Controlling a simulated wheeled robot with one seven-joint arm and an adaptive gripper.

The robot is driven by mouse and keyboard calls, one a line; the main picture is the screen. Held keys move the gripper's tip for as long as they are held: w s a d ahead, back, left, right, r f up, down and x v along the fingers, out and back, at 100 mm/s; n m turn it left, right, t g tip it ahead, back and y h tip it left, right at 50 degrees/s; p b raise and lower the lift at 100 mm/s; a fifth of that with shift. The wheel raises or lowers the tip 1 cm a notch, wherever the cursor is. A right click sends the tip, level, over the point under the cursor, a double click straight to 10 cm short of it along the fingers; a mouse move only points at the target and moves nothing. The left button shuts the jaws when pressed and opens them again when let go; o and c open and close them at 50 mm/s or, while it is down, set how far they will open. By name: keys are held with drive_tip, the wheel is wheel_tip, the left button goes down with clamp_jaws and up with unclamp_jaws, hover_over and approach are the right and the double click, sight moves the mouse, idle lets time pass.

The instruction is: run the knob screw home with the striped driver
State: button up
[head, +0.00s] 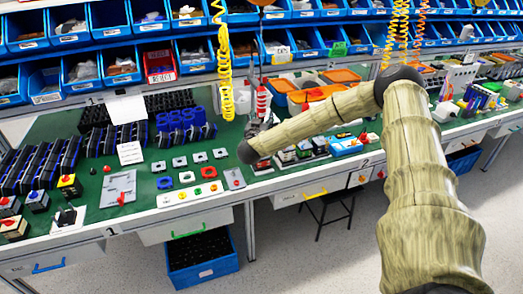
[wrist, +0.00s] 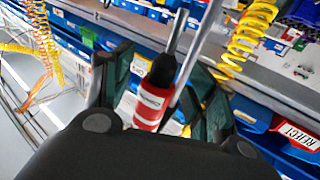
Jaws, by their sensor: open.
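The striped driver (head: 263,101), red with a white band, hangs upright above the back of the bench in the head view. In the wrist view the driver (wrist: 152,104) shows between the two fingers, with its dark upper end and a grey rod above. My gripper (wrist: 160,72) is open around it, and I cannot tell whether either finger touches it. In the head view my gripper (head: 262,125) is small and partly hidden by my arm. The knob screw cannot be made out.
Yellow coiled hoses (head: 226,75) hang close to the driver. Blue bins (head: 120,66) line the rack behind, with a red reject bin (head: 160,66). Orange trays (head: 340,76) lie right of the driver. The green bench top (head: 60,125) has several small parts in front.

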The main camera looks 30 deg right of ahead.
drive_tip(key=p+v, duration=0.1)
drive_tip(key=v, duration=0.6)
drive_tip(key=shift+p, duration=0.4)
idle(0.3)
drive_tip(key=shift+r, duration=0.1)
idle(0.3)
drive_tip(key=s+a+f+n+y+b, duration=0.15)
drive_tip(key=a+f+y, duration=0.25)
drive_tip(key=a+f, duration=0.4)
drive_tip(key=s+a+f+n+y, duration=0.3)
drive_tip(key=a+f+y, duration=0.1)
drive_tip(key=a+f, duration=0.4)
drive_tip(key=s+a+f+n+g+y+b, duration=0.2)
drive_tip(key=s+a+f+n+g+y, duration=0.15)
drive_tip(key=s+a+f, duration=0.8)
drive_tip(key=s+a+f+g+y+b, duration=0.15)
drive_tip(key=s+f, duration=0.25)
drive_tip(key=s, duration=0.5)
drive_tip(key=s+a+f+g+y, duration=0.1)
drive_tip(key=s+f+g, duration=0.25)
drive_tip(key=s, duration=0.45)
drive_tip(key=s+d+f+g, duration=0.1)
drive_tip(key=s+g, duration=0.1)
drive_tip(key=s, duration=0.6)
drive_tip(key=s+d+f+g+h+b, duration=0.1)
drive_tip(key=s+d+g, duration=0.1)
drive_tip(key=s, duration=0.7)
drive_tip(key=shift+s+d+f, duration=0.2)
drive_tip(key=shift+s+d, duration=0.1)
drive_tip(key=shift+d, duration=0.05)
